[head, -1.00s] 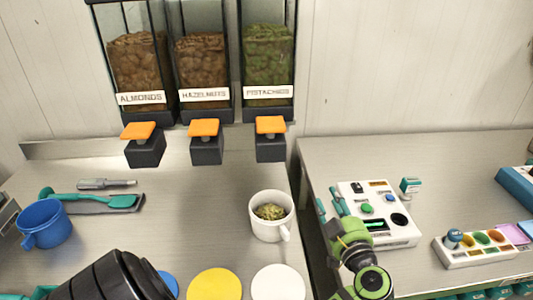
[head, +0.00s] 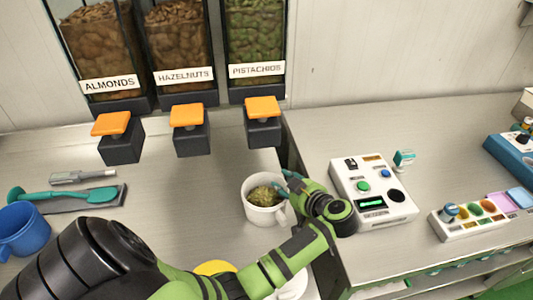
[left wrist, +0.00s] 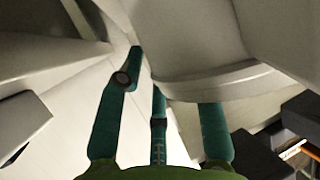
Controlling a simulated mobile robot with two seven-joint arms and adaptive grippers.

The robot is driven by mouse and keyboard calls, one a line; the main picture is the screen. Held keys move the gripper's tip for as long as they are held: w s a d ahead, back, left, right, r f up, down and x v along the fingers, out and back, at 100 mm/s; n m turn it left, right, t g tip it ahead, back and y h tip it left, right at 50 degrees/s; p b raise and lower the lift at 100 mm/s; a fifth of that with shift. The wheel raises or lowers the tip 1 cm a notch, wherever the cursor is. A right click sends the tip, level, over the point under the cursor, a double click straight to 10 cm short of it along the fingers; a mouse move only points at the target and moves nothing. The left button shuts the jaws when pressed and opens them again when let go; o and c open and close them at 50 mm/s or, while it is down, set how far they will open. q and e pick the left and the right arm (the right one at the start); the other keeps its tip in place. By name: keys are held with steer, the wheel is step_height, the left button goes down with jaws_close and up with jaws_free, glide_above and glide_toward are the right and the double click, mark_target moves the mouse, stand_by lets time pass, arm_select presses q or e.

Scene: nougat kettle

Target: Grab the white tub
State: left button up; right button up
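The white tub (head: 258,213) stands upright on the metal counter below the pistachio dispenser, with green nuts inside and a handle at its right. My left gripper (head: 286,181) is at the tub's right side, its teal fingertips by the rim. The tub also shows large and close in the left wrist view (left wrist: 200,45), where the gripper's teal fingers (left wrist: 165,100) are spread apart. The tub's wall hides the end of one finger, and I cannot tell whether any finger touches it. My right gripper is not in view.
Almond, hazelnut and pistachio dispensers with orange levers (head: 262,108) hang behind the tub. A white button box (head: 372,195) stands right of my left gripper. A blue cup (head: 20,232) and a teal spoon (head: 98,197) are at the left. A yellow disc (head: 214,268) lies partly under my arm.

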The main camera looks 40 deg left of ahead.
arm_select(q)
steer(key=shift+d, duration=0.15)
jaws_close()
steer(key=shift+r, duration=0.1)
